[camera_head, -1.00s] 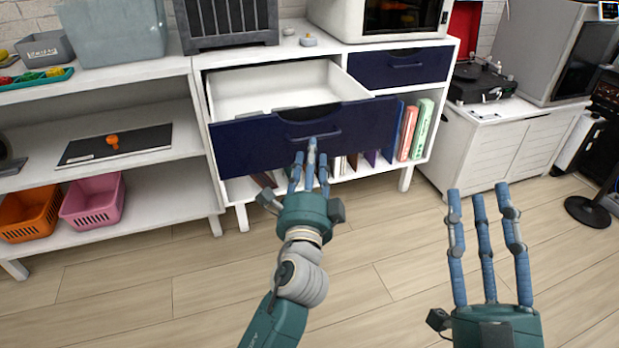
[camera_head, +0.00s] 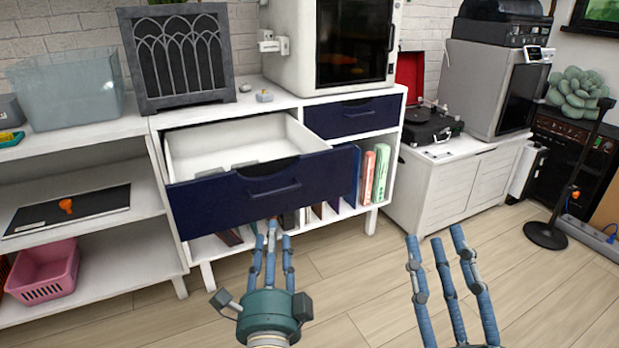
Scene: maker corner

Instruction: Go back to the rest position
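My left gripper (camera_head: 272,240) is in front of and below the pulled-out dark blue drawer (camera_head: 225,204) of the white cabinet. My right gripper (camera_head: 440,248) is at the lower right, over the bare floor. Its blue fingers are spread and empty. The drawer stands open, and small grey items (camera_head: 240,165) lie inside it. The palm of the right gripper is cut off by the lower edge.
A second blue drawer (camera_head: 350,116) is shut. Books (camera_head: 367,178) stand below it. A pink basket (camera_head: 45,272) and a black board (camera_head: 68,211) sit on the left shelves. A white sideboard (camera_head: 455,190) and a black stand (camera_head: 546,235) are to the right. The floor in front is free.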

